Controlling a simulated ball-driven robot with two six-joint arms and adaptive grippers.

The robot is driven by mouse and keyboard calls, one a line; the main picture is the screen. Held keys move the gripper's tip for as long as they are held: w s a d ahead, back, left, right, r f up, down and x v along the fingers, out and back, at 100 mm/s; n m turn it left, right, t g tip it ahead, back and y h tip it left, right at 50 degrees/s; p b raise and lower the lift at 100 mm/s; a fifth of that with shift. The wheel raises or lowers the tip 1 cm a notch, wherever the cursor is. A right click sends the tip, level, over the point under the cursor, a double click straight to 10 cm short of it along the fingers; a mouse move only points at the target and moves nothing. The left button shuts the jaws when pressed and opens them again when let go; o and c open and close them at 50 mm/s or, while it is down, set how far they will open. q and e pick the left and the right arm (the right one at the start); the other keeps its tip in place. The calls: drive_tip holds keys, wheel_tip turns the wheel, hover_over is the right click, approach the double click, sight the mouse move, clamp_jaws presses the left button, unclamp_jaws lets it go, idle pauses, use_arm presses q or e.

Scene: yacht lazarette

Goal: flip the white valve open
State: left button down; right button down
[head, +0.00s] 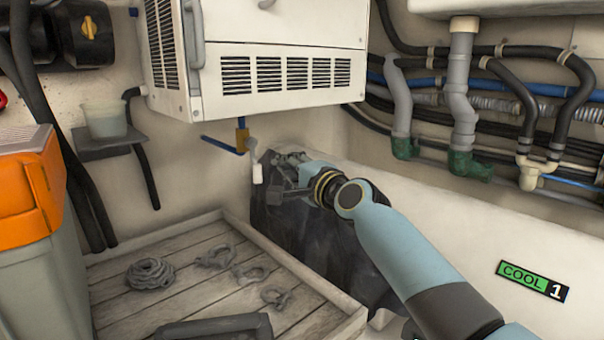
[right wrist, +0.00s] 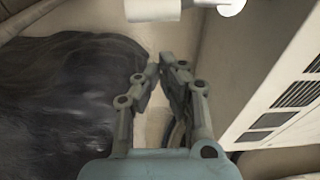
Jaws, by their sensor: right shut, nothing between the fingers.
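The white valve handle (head: 257,173) hangs down from a pale grey stem below the white cabinet, beside a brass fitting (head: 242,136) on a blue pipe. In the right wrist view the white handle (right wrist: 152,9) lies across the top edge, beyond the fingertips, with a round white end to its right. My right gripper (head: 276,184) is just right of the handle and a little below it. Its fingers (right wrist: 164,62) are closed together with nothing between them, and they look apart from the handle. My left gripper is not in view.
A white louvred cabinet (head: 280,86) hangs above the valve. A dark crumpled bag (head: 290,228) lies below my gripper. A slatted wooden tray (head: 205,283) holds coiled rope and shackles. An orange-lidded box (head: 24,195) stands left. Hoses run along the right wall.

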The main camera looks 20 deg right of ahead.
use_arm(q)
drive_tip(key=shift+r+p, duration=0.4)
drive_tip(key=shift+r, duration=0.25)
use_arm(e)
drive_tip(key=s+a, duration=0.2)
drive_tip(key=shift+a+r, duration=0.1)
drive_tip(key=shift+a, duration=0.2)
drive_tip(key=shift+w, duration=0.1)
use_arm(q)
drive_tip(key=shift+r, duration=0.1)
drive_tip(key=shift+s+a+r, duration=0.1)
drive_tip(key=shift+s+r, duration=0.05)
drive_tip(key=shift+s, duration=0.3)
use_arm(e)
drive_tip(key=shift+a+m, duration=0.2)
drive_tip(key=shift+m, duration=0.3)
use_arm(q)
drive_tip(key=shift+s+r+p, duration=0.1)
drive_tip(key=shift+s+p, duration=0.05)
drive_tip(key=shift+p, duration=0.15)
